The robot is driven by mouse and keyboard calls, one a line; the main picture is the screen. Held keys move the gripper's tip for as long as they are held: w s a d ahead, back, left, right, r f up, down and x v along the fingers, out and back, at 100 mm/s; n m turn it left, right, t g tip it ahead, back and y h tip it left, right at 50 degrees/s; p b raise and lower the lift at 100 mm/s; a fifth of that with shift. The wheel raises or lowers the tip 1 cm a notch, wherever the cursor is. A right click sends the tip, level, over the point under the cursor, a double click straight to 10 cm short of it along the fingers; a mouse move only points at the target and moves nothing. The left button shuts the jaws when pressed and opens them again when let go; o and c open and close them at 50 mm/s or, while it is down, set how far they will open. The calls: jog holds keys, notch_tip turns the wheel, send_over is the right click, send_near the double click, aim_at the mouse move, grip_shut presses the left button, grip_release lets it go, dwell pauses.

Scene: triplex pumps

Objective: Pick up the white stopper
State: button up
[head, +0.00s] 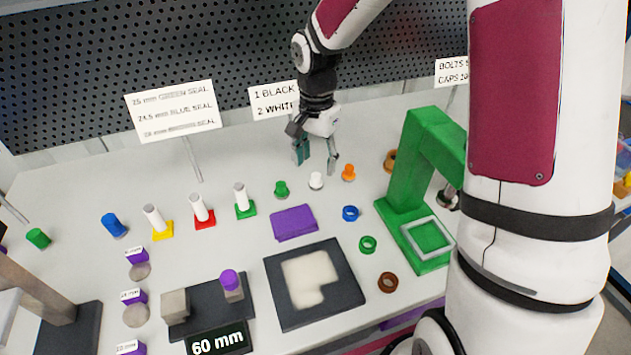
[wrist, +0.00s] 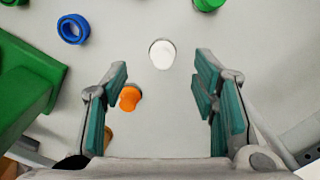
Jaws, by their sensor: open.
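The white stopper (head: 316,181) stands on the light table between a green stopper (head: 281,189) and an orange stopper (head: 348,173). My gripper (head: 318,168) is open and empty, above and just behind the white stopper in the head view. In the wrist view the white stopper (wrist: 162,54) lies ahead of my open fingers (wrist: 165,100), roughly centred between them and beyond the tips. The orange stopper (wrist: 130,97) shows between the fingers, close to the left one. Nothing touches the white stopper.
A green press frame (head: 420,180) stands to the right. Blue (head: 350,213), green (head: 368,244) and brown (head: 388,282) rings lie in front. A purple block (head: 294,222) and a dark tray (head: 340,314) are nearer. White cylinders on coloured bases stand left. Sign cards stand behind.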

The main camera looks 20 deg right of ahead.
aim_at(316, 175)
jog(key=shift+w+f, duration=0.15)
jog(key=shift+f, duration=1.35)
jog(key=shift+w+f, duration=0.1)
jog(key=shift+f, duration=1.4)
jog(key=shift+c, duration=0.4)
jog(key=c, duration=1.2)
